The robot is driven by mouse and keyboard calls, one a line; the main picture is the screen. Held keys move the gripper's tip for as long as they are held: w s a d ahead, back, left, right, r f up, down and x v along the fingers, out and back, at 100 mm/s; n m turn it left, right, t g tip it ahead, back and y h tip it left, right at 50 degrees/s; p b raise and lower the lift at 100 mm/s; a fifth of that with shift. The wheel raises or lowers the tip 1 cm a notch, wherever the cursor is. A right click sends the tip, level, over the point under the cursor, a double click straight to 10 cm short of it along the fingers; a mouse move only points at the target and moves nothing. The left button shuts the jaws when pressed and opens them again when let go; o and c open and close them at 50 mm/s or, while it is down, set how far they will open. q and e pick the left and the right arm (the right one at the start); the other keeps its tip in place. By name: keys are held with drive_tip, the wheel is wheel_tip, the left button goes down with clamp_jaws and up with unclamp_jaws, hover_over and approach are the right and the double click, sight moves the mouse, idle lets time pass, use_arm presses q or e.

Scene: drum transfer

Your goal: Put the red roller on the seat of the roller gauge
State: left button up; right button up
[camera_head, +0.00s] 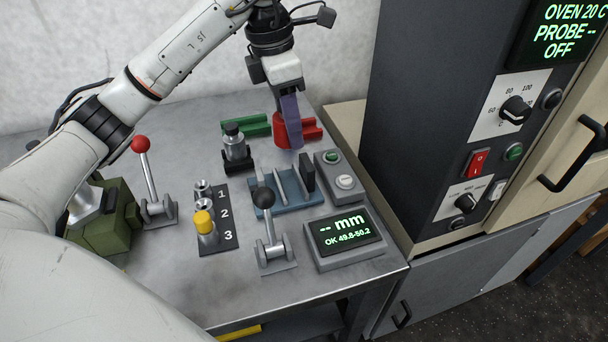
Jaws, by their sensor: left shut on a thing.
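The red roller (281,130) stands upright at the back of the table, beside or in a low red holder (313,128); I cannot tell if it is lifted. My left gripper (291,122) points down from above and is shut on the red roller; its purple finger covers part of it. The roller gauge has a blue seat (284,192) with raised rails and a dark upright block, in front of the gripper. The seat looks empty. The gauge display (344,235) reads "-- mm" and "OK 49.8-50.2". My right gripper is not in view.
A green holder (246,125) and a dark-based metal cylinder (236,148) stand left of the roller. A black-knob lever (266,225), a button box (341,175), a numbered stand with a yellow-topped piece (206,230) and a red-knob lever (150,180) surround the gauge. An oven (430,130) stands right.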

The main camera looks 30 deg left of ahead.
sight(290, 149)
use_arm(q)
wheel_tip(290, 149, down, 6)
drive_tip(key=shift+s+r, duration=0.1)
drive_tip(key=shift+r, duration=0.05)
wheel_tip(290, 149, down, 4)
drive_tip(key=shift+f+p, duration=0.25)
drive_tip(key=shift+p, duration=0.2)
drive_tip(key=shift+f, duration=0.1)
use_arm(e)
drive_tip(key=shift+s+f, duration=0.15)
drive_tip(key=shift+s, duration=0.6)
use_arm(q)
drive_tip(key=shift+f, duration=0.15)
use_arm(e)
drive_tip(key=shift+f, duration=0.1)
use_arm(q)
drive_tip(key=o, duration=1.3)
drive_tip(key=shift+o, duration=0.2)
drive_tip(key=r, duration=0.4)
drive_tip(key=s+r, duration=0.1)
drive_tip(key=r, duration=0.3)
drive_tip(key=a+r, duration=0.1)
drive_tip(key=r, duration=0.3)
drive_tip(key=shift+s, duration=0.15)
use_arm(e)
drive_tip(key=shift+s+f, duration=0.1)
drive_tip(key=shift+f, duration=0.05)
